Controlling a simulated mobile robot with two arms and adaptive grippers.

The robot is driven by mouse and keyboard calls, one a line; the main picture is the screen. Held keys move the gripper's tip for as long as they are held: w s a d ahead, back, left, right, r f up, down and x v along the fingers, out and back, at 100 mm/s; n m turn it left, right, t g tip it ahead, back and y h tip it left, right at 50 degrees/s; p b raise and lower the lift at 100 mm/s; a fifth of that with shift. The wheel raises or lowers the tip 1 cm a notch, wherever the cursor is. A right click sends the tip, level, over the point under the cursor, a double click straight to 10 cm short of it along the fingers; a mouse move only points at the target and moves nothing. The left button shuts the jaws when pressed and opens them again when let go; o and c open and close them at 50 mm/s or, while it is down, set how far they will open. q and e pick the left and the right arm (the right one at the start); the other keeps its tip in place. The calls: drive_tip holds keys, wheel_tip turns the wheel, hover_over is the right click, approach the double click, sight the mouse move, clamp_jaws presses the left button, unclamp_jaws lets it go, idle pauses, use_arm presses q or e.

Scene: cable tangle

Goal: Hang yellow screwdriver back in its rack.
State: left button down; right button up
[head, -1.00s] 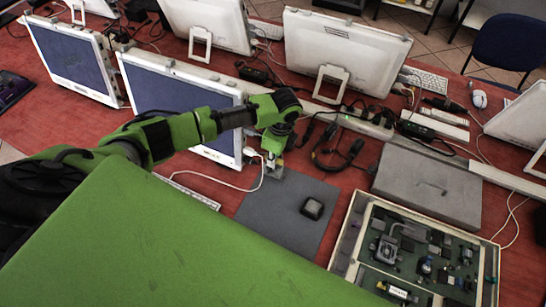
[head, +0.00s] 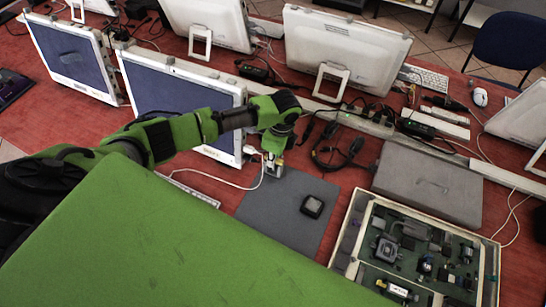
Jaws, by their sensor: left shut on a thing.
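My left gripper (head: 273,166) points down over the far left end of a grey mat (head: 265,212), beside a white cable. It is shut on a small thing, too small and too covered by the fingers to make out. I cannot make out a yellow screwdriver or a rack for it anywhere in the head view. My right gripper is not in view.
A small black box (head: 313,206) lies on the mat. An open case of electronic parts (head: 351,232) and a closed grey case (head: 428,185) are on the right. Monitors (head: 190,90), headphones (head: 338,150) and loose cables crowd the red table behind.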

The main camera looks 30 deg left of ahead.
use_arm(q)
drive_tip(key=c, duration=2)
unclamp_jaws()
drive_tip(key=r, duration=0.4)
drive_tip(key=d+r, duration=0.1)
drive_tip(key=r, duration=0.7)
drive_tip(key=shift+d, duration=0.25)
